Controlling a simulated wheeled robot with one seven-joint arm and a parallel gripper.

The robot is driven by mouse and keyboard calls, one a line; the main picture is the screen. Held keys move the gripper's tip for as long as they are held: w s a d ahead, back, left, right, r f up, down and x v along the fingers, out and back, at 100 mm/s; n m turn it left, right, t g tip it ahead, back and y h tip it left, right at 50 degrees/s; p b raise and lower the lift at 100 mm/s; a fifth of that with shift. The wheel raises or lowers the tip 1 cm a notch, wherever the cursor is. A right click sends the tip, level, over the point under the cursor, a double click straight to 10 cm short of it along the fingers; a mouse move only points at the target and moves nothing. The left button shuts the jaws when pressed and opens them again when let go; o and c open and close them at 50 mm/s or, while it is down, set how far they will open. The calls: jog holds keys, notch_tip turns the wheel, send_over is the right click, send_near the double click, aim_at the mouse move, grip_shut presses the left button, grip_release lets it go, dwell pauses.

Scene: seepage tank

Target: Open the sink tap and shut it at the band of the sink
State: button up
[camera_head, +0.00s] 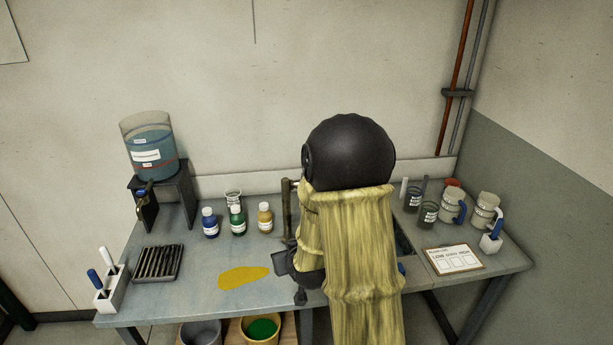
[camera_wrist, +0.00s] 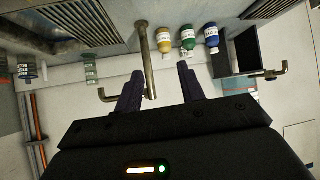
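The sink tap's brass pipe (camera_head: 287,208) stands upright at the back of the bench, just left of my arm. In the wrist view, which is upside down, the tap pipe (camera_wrist: 147,58) shows between my gripper's fingers, and a bent brass lever (camera_wrist: 105,96) juts out beside the left finger. My gripper (camera_wrist: 160,68) is open, with nothing held; I cannot tell whether a finger touches the tap. The sink (camera_head: 403,244) is mostly hidden behind my arm in the head view. A slatted grey grid (camera_wrist: 92,20) shows in the wrist view. The sink's band cannot be made out.
Blue, green and yellow bottles (camera_head: 237,220) stand left of the tap. A water tank (camera_head: 150,150) with its own tap stands further left. Cups and mugs (camera_head: 452,206) and a card (camera_head: 453,260) are on the right. A yellow patch (camera_head: 244,277) lies on the front bench.

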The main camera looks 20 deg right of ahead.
jog(key=w+d+r+m+t+h+p, duration=0.2)
jog(key=w+d+r+t+h+p, duration=0.2)
jog(key=d+t, duration=0.3)
jog(key=shift+d+r+p, duration=0.55)
jog(key=shift+d+p, duration=0.15)
jog(key=shift+d, duration=0.4)
jog(key=shift+w, duration=0.1)
jog(key=p+x, duration=0.7)
jog(key=x, duration=0.8)
jog(key=shift+w+d, duration=0.1)
jog(key=shift+w, duration=0.2)
jog(key=shift+p+x, duration=0.4)
jog(key=shift+x, duration=0.35)
grip_shut()
